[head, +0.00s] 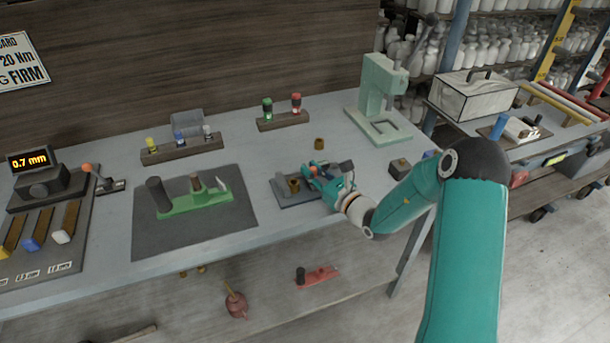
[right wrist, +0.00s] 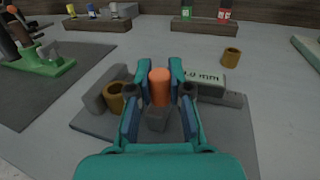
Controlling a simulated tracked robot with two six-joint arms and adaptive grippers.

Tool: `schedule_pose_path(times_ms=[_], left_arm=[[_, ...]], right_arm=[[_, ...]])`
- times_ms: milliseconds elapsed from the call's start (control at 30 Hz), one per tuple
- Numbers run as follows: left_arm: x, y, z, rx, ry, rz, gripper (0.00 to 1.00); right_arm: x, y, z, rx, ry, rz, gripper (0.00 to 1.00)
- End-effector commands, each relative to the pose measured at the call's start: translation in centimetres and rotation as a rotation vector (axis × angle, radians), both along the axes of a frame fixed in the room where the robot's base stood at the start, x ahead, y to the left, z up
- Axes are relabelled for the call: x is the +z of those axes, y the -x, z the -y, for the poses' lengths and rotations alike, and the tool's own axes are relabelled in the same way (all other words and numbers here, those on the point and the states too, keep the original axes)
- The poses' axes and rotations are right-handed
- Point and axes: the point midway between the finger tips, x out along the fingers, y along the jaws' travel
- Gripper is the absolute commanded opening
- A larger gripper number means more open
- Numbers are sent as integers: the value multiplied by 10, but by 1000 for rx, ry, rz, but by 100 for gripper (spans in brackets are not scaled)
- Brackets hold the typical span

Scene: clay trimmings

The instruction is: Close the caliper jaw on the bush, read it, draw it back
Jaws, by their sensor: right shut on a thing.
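The caliper's grey base plate (head: 290,203) lies on the bench in the head view and fills the middle of the right wrist view (right wrist: 230,135). The brass bush (head: 294,185) stands upright on it, beside a grey block jaw (right wrist: 98,88) at the left. My right gripper (head: 318,172) is shut on the orange knob (right wrist: 159,86) of the sliding jaw. The bush also shows in the right wrist view (right wrist: 114,98), just left of my fingers. A finger hides whether the sliding jaw touches it. The caliper's readout (right wrist: 205,83) is partly covered; "0 mm" shows. My left gripper is not in view.
A second brass bush (head: 319,143) stands behind the caliper. A dark mat (head: 150,240) with a green fixture (head: 200,200) lies to the left. A pale green press (head: 380,100) stands back right. A separate display (head: 30,161) at far left reads 0.7 mm.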

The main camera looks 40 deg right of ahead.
Motion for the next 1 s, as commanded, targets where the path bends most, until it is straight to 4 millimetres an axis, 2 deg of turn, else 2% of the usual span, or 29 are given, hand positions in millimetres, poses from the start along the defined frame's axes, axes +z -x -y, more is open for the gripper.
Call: schedule_pose_path(times_ms=[200,233,367,767,867,1000], left_arm=[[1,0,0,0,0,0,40],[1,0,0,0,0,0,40],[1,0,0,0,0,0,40],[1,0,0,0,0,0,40],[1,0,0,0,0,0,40],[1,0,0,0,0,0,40]], right_arm=[[0,0,-1,2,-1,-1,0],[0,0,-1,3,-1,-2,23],[0,0,-2,3,-1,-1,45],[0,4,-1,2,-1,-2,45],[-1,14,1,1,-1,-3,45],[-1,38,3,-1,-1,-4,45]])
